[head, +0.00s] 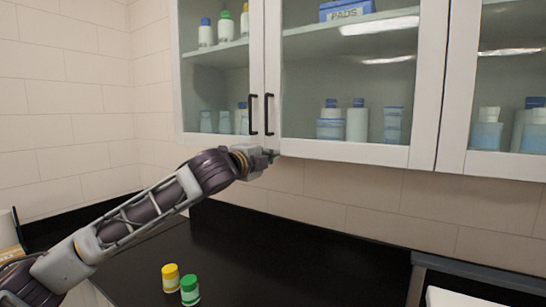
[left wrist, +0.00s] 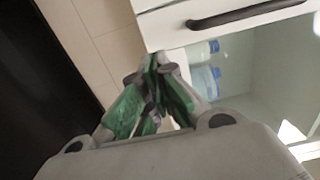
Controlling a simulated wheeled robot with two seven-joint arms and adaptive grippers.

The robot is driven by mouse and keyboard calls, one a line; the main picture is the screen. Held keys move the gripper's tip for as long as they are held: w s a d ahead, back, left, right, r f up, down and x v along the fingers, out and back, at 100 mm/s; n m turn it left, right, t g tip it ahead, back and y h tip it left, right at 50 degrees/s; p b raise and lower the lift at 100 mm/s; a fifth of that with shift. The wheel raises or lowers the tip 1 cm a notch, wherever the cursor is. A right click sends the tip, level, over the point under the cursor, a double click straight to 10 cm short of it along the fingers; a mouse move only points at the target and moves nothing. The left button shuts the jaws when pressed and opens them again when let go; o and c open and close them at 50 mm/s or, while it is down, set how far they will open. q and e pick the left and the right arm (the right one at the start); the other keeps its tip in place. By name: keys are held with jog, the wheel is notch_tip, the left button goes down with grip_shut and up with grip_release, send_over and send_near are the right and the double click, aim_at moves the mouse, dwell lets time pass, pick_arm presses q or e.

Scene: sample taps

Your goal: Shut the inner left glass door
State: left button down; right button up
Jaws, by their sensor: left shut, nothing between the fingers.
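The inner left glass door (head: 425,100) is the wide white-framed pane in the middle of the head view, with a black handle (head: 269,114) on its left edge. It looks closed or nearly closed; I cannot tell if a small gap remains. My left gripper (head: 271,155) is shut and empty at this door's lower left corner, just below the handle. I cannot tell whether it touches the frame. In the left wrist view its fingertips (left wrist: 152,62) are together beside a white frame with a black handle (left wrist: 248,14). My right gripper is not in view.
The neighbouring left door (head: 220,138) has its own black handle. Another glass door (head: 455,90) is at right. Bottles stand behind the glass. A yellow-capped bottle (head: 171,278) and a green-capped bottle (head: 190,290) stand on the black counter (head: 290,260), which is otherwise mostly clear.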

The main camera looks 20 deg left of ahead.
pick_arm(q)
jog(key=s+a+b, duration=0.1)
jog(key=s+a, duration=0.3)
jog(key=a, duration=0.2)
jog(key=shift+a+b, duration=0.3)
jog(key=shift+b, duration=0.05)
jog(key=shift+s, duration=0.1)
dwell(0.4)
